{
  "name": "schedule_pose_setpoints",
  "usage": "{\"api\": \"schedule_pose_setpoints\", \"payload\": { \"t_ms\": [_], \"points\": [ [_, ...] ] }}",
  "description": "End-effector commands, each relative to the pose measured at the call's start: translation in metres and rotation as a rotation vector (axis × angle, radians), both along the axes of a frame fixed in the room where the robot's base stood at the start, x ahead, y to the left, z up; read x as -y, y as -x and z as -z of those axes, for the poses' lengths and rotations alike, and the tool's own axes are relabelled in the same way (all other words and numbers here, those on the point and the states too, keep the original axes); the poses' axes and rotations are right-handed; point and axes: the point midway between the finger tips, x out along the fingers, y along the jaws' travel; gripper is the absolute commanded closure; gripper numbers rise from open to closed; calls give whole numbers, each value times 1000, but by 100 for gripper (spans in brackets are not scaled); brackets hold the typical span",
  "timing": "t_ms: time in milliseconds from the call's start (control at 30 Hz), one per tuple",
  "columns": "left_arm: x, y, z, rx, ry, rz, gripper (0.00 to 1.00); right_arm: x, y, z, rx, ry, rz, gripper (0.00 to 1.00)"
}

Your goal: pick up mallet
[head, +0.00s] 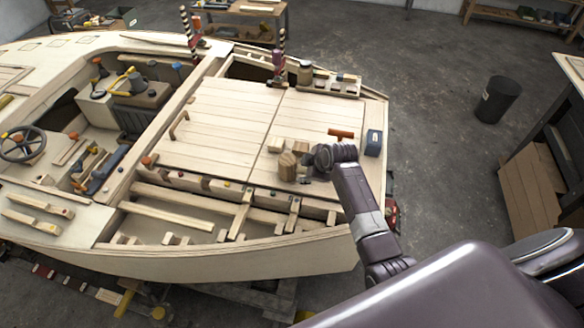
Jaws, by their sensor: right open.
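A reddish-brown, T-shaped piece that looks like the mallet (341,133) lies on the planked deck (225,112), just beyond my right wrist. Its lower part is partly hidden by my arm. My right gripper (306,170) is open, low over the deck, to the left of and nearer than this piece. A round wooden cylinder (287,166) stands right beside the gripper's fingers; I cannot tell whether they touch it. My left gripper is not in view.
Pale wooden blocks (275,145) lie behind the cylinder. A dark blue box (373,143) stands at the deck's right edge. A tool tray (335,86) and striped posts (278,65) are farther back. Open framing (215,207) lies in front. The deck's left middle is clear.

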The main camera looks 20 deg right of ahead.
Motion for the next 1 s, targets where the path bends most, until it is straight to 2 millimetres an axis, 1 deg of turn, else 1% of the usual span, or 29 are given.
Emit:
{"api": "schedule_pose_setpoints", "payload": {
  "t_ms": [133,500,867,1000],
  "points": [
    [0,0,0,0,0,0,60,0,0,0,0,0,0,60],
    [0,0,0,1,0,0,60,0,0,0,0,0,0,100],
    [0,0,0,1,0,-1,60,0,-1,-3,4,0,0,100],
    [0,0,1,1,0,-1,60,1,-2,-9,6,1,1,100]
  ]
}}
